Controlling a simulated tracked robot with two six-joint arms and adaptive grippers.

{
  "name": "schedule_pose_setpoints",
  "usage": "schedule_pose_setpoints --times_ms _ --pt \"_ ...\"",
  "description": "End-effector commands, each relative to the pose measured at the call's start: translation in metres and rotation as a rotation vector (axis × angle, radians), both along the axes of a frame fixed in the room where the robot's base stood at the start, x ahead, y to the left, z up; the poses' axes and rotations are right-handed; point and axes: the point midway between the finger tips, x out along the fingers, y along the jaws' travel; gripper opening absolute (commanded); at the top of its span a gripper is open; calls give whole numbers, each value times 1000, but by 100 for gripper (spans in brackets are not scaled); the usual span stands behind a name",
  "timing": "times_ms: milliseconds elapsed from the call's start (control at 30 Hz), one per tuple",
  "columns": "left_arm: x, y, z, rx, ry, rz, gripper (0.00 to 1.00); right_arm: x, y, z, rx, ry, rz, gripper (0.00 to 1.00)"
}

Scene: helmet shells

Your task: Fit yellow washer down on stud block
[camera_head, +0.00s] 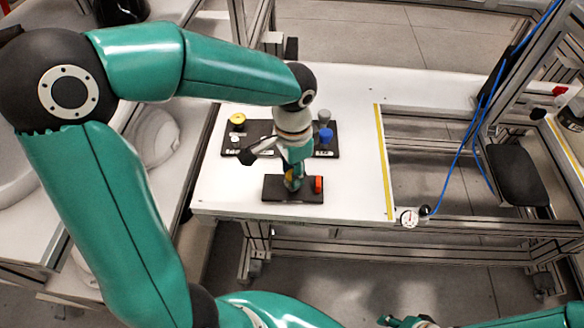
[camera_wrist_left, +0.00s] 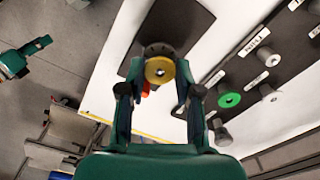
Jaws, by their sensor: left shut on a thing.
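The yellow washer (camera_wrist_left: 160,69) is a ring with a grey middle, between the fingertips of my left gripper (camera_wrist_left: 154,84) in the wrist view. My left gripper (camera_head: 293,180) is shut on it, low over the front black plate (camera_head: 275,190) in the head view. A dark round part, likely the stud block (camera_wrist_left: 157,49), shows just behind the washer. I cannot tell whether the washer touches or surrounds the stud. The gripper hides most of this spot in the head view. My right gripper (camera_head: 405,321) is at the bottom edge, away from the table.
A red block (camera_head: 318,184) stands on the front plate's right side. The rear black board (camera_head: 262,128) carries a yellow-topped piece (camera_head: 237,119), a blue piece (camera_head: 326,134) and grey pieces. A green ring (camera_wrist_left: 229,100) lies there in the wrist view. White tabletop right of the plates is clear.

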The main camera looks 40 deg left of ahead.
Motion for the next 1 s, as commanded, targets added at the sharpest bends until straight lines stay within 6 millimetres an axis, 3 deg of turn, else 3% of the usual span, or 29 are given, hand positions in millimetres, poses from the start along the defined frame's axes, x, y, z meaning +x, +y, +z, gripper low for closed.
schedule_pose_setpoints --times_ms 567,600,767,1000 --pt "0 0 -16 0 0 0 20 0 0 -13 0 0 0 40" --pt "0 0 -16 0 0 0 35 0 0 -13 0 0 0 40" --pt "0 0 -15 0 0 0 62 0 0 -12 0 0 0 40" --pt "0 0 -15 0 0 0 63 0 0 -12 0 0 0 40"
